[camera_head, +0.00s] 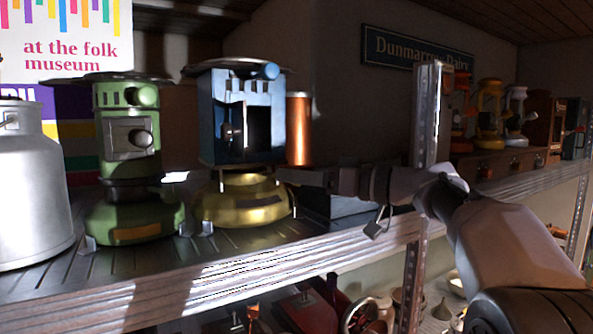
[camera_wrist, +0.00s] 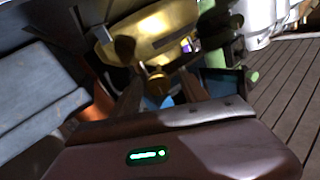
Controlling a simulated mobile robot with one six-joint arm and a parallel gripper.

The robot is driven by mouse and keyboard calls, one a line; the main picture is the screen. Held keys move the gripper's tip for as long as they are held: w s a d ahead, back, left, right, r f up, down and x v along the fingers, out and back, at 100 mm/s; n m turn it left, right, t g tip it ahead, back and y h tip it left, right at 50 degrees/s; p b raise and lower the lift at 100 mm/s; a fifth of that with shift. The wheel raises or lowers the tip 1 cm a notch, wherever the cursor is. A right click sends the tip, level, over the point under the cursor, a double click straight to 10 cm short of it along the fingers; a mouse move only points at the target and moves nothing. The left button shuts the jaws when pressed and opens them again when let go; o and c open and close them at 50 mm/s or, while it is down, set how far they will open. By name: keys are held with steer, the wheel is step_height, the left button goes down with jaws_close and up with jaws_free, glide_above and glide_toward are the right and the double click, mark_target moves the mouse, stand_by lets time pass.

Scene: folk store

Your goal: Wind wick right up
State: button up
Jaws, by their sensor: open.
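A heater with a blue upper body (camera_head: 225,118) and a brass tank (camera_head: 243,203) stands upright on the shelf. Its blue front has a dark opening. My gripper (camera_head: 288,177) is at the right side of the brass tank, reaching in from the right. In the wrist view the brass tank (camera_wrist: 165,32) is at the top. A small brass knob (camera_wrist: 155,79) shows between the two open fingers of my gripper (camera_wrist: 160,92). I cannot tell whether the fingers touch it. In the head view the knob is hidden, and the wick is not visible.
A green heater (camera_head: 125,170) stands to the left, with a metal churn (camera_head: 28,190) beyond it. A copper cylinder (camera_head: 299,130) stands behind the blue heater. A metal shelf post (camera_head: 428,120) rises close to my arm. The shelf edge (camera_head: 200,270) runs along the front.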

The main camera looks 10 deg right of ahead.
steer(key=shift+w+a, duration=0.15)
steer(key=shift+w, duration=0.1)
steer(key=shift+c, duration=0.2)
jaws_close()
